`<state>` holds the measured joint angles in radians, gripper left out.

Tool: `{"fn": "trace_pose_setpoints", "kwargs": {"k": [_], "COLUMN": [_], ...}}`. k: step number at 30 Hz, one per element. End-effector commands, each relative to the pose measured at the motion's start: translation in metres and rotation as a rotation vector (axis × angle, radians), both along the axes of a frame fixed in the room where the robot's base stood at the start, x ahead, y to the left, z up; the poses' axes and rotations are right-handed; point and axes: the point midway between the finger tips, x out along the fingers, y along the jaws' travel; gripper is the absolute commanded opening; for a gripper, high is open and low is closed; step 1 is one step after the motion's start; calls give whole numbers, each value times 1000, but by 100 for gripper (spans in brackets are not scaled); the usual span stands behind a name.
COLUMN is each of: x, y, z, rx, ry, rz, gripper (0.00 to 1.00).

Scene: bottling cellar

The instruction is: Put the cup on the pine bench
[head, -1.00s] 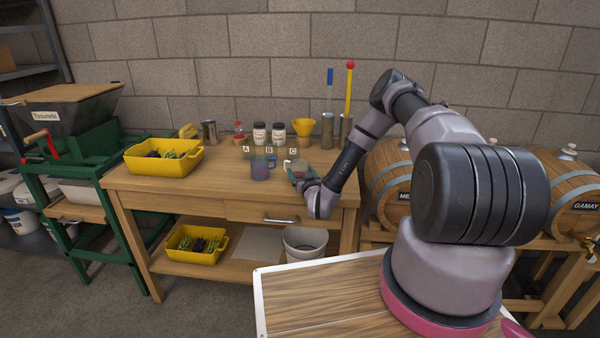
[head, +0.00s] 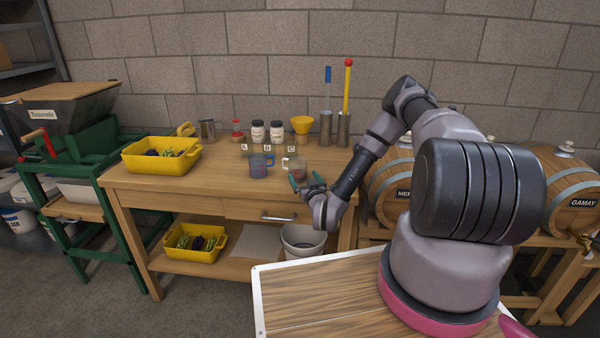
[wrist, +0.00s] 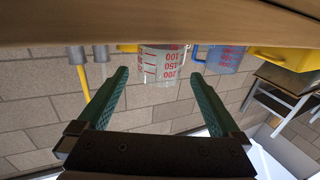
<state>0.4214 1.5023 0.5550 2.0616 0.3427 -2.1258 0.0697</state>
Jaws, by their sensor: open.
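A clear measuring cup with red markings (head: 296,168) stands on the pine bench (head: 215,181), near its right front part. A blue measuring cup (head: 260,166) stands just left of it. My gripper (head: 306,181) is open and empty, in front of and to the right of the clear cup. In the wrist view, which is upside down, the clear cup (wrist: 163,62) shows beyond and between the two green fingertips (wrist: 160,78), apart from them. The blue cup (wrist: 225,58) is off to the right there.
Behind the cups are small signs A, B and C, jars (head: 258,131), a yellow funnel (head: 302,125) and metal cylinders (head: 343,130). A yellow bin (head: 161,163) sits at the bench's left end. Barrels (head: 573,190) stand at the right. The bench's middle front is clear.

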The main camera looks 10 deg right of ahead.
Motion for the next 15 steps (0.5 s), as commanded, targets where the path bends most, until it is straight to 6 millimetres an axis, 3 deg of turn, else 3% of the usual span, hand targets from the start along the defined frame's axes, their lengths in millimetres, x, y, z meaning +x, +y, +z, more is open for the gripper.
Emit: {"fn": "trace_pose_setpoints", "kwargs": {"k": [6,15], "x": [-40,-54], "y": [-4,-4], "z": [-1,1], "rx": [2,-1], "ry": [4,0], "rz": [-2,1], "gripper": [100,100]}}
